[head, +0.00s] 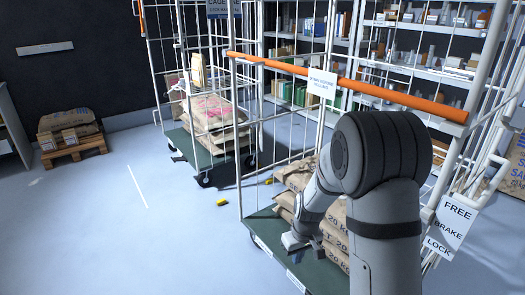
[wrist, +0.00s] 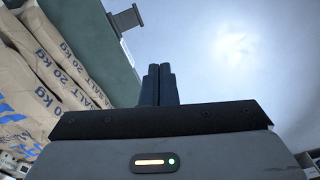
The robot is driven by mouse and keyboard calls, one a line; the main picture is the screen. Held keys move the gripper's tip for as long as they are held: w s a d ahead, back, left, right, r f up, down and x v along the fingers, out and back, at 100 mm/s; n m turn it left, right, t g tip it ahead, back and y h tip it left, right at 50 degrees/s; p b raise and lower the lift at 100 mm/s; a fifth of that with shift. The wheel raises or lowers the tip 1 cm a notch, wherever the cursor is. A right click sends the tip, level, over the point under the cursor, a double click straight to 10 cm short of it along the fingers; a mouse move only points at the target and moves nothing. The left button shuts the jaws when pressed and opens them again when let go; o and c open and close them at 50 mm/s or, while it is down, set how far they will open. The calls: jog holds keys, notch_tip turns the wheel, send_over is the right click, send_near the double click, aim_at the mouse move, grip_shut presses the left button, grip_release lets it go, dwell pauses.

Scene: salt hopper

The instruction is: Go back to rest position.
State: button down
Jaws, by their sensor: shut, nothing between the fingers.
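My gripper (wrist: 159,72) points away from the camera in the wrist view, its two dark fingers together with nothing between them. In the head view my arm reaches down over the near cage trolley's green deck (head: 268,228), and the gripper end is low near the deck's front edge. Its fingertips are hard to make out there. Stacked salt sacks (head: 298,178) lie on this deck behind and beside my arm. The sacks also show close on the left in the wrist view (wrist: 50,65), with the deck edge (wrist: 88,35) between them and the fingers.
An orange bar (head: 350,84) crosses the near trolley's top. A second cage trolley (head: 205,140) with sacks stands behind. Small yellow objects (head: 222,202) lie on the floor. A pallet with sacks (head: 73,147) stands at far left. The floor at left is mostly clear.

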jog(key=s+d+r+m+p, duration=0.1)
jog(key=s+r+p, duration=0.3)
jog(key=s+r, duration=0.3)
jog(key=s+d+r+m+t+p, duration=0.1)
jog(key=s+r+p, duration=0.4)
jog(key=r, duration=1.1)
jog(key=s+d+r+m+t+p, duration=0.1)
jog(key=s+d+r+m+p, duration=0.1)
jog(key=s+r+p, duration=0.3)
jog(key=s+r, duration=0.4)
jog(key=r, duration=0.3)
jog(key=shift+s+d+r+m+h, duration=0.3)
jog(key=shift+s+h, duration=0.05)
jog(key=shift+h, duration=0.05)
